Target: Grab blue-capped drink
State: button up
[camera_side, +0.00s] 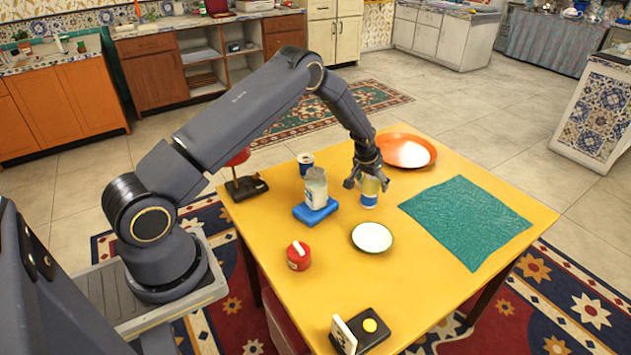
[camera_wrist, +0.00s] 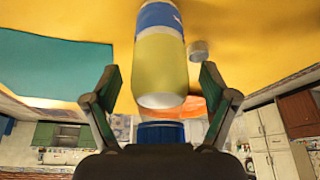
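The blue-capped drink (camera_side: 370,193) is a bottle with pale yellow liquid, standing upright on the yellow table (camera_side: 440,320). My gripper (camera_side: 367,183) points down over its top, with the fingers low around it. In the wrist view the bottle (camera_wrist: 160,65) hangs upside down in the picture, with a blue and white label and a blue cap (camera_wrist: 160,132) close to the palm. In that view my open gripper (camera_wrist: 159,75) has one finger on each side of the bottle, with a gap on both sides. The cap is hidden by the gripper in the side view.
Left of the bottle, a pale jar (camera_side: 315,187) stands on a blue block (camera_side: 316,213), with a small can (camera_side: 305,162) behind. A white plate (camera_side: 372,237) lies in front, an orange tray (camera_side: 405,150) behind, a teal cloth (camera_side: 466,221) right. A red jar (camera_side: 299,256) stands front left.

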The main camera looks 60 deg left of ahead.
jog(key=c, duration=1.3)
jog(key=shift+r, duration=0.1)
jog(key=shift+c, duration=0.2)
